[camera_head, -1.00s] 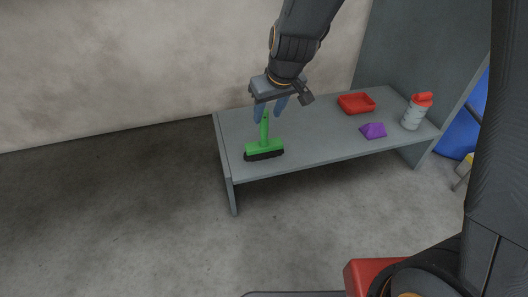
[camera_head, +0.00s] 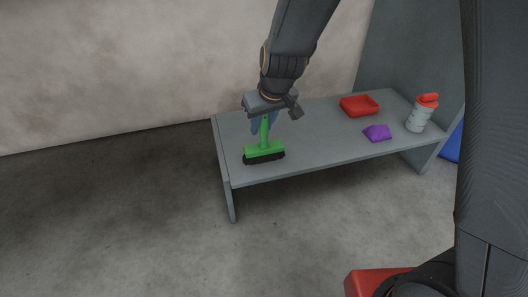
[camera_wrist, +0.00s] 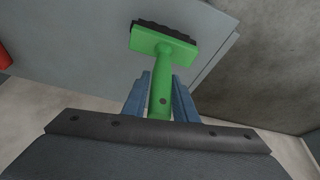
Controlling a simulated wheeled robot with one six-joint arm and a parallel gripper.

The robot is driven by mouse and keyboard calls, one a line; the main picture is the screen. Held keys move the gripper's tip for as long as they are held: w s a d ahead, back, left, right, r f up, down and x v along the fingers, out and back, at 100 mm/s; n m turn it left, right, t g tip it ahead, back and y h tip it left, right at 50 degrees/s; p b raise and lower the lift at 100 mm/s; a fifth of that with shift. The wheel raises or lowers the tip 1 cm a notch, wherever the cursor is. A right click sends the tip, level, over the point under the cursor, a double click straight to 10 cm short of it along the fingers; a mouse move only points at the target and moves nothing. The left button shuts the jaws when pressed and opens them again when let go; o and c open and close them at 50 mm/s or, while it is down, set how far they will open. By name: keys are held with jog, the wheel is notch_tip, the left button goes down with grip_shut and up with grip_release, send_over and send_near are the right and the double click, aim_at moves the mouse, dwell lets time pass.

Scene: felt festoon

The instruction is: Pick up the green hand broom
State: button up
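The green hand broom (camera_head: 264,151) has a green head with dark bristles and a green handle. It is at the left front of the grey bench (camera_head: 325,148), its bristles at the bench top. My gripper (camera_head: 264,124) is above the bench with its blue fingers on either side of the handle.
A red tray (camera_head: 360,106), a purple block (camera_head: 377,133) and a grey bottle with a red lid (camera_head: 420,112) are on the bench's right part. A wall stands behind the bench. A blue object (camera_head: 453,145) is beyond its right end. The floor at left is clear.

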grip_shut()
jog(key=shift+r, duration=0.15)
notch_tip(320, 180, up, 10)
jog(key=p, duration=0.6)
jog(key=shift+c, duration=2.2)
grip_release()
jog(key=shift+d+f, duration=0.1)
jog(key=shift+f, duration=0.1)
jog(key=shift+c, duration=0.5)
